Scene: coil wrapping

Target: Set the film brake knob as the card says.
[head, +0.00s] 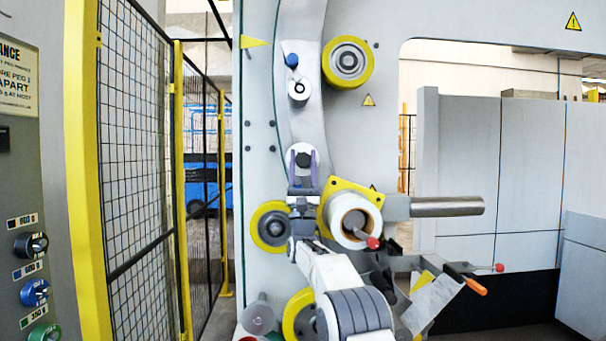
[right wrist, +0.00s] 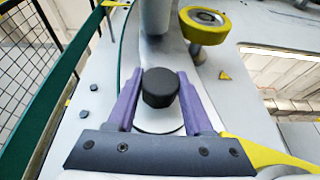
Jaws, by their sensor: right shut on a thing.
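The black film brake knob (head: 303,158) sits on a pale round plate on the grey machine face. My right gripper (head: 303,168) reaches up to it, its purple fingers on either side. In the right wrist view the faceted knob (right wrist: 160,90) stands between the fingertips of my gripper (right wrist: 159,80), which is shut on it. The plate (right wrist: 159,124) shows below the knob. I cannot make out a pointer or scale marks. A sign (head: 18,75) at the left edge is cut off, with only parts of words legible. My left gripper is not in view.
A film roll (head: 352,216) on a yellow flange and a metal bar (head: 447,206) stand right of my wrist. Yellow-rimmed rollers (head: 348,62) lie above and below. A mesh fence (head: 131,130) and a panel with several coloured knobs (head: 34,292) are at left.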

